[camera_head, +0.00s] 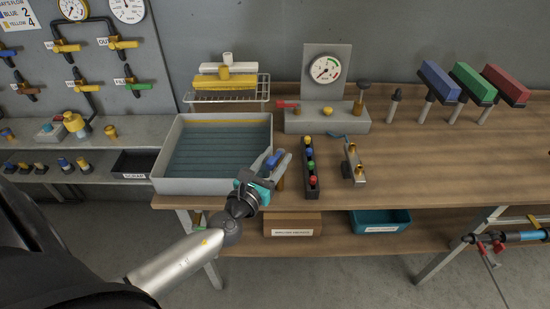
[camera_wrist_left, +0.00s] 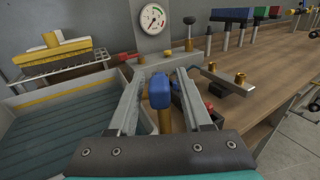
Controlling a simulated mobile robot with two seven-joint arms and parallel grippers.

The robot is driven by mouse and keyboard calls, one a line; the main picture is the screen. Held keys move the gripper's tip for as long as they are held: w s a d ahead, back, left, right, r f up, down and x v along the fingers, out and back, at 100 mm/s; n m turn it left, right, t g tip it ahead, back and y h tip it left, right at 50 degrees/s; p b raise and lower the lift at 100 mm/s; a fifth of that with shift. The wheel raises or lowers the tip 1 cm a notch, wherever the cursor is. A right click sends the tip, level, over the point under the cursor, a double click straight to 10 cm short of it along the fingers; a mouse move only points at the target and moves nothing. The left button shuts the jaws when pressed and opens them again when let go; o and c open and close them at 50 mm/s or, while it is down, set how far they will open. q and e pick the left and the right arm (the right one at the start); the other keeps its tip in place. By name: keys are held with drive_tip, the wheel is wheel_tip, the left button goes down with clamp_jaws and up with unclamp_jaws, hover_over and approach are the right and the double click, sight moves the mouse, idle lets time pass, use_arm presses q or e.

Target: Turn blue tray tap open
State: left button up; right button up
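The tray (camera_head: 200,187) is a pale open box with bluish water and a yellow line inside, at the left end of the wooden bench. It also fills the left of the left wrist view (camera_wrist_left: 30,98). The blue tap handle (camera_head: 272,161) is beside the tray's right side, above a brass stem. In the left wrist view the blue handle (camera_wrist_left: 160,92) stands between my left gripper's fingers, with gaps visible on both sides. My left gripper (camera_head: 279,163) is open around it; contact cannot be told. My right gripper is not in view.
A narrow rack (camera_head: 312,182) of coloured knobs and a metal bracket (camera_head: 359,172) with brass fittings stand just right of the tap. Behind is a gauge stand (camera_head: 325,118) with a red lever. A wire rack (camera_head: 227,96) is behind the tray.

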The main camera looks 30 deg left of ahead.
use_arm(q)
clamp_jaws()
idle(0.3)
drive_tip(key=y, duration=0.1)
drive_tip(key=n+y+p, duration=0.2)
drive_tip(key=shift+w+d+r+g, duration=0.1)
drive_tip(key=shift+d+r+g, duration=0.1)
drive_tip(key=shift+d+g, duration=0.1)
drive_tip(key=shift+w+d+f+n+g+y+p, duration=0.15)
drive_tip(key=shift+n+g+y, duration=0.25)
drive_tip(key=shift+n+y, duration=0.5)
drive_tip(key=shift+s+d+r+n+g+y+p, duration=0.1)
drive_tip(key=shift+n+g+y+p, duration=0.25)
drive_tip(key=shift+y, duration=0.85)
drive_tip(key=shift+o, duration=0.7)
unclamp_jaws()
drive_tip(key=shift+f, duration=0.1)
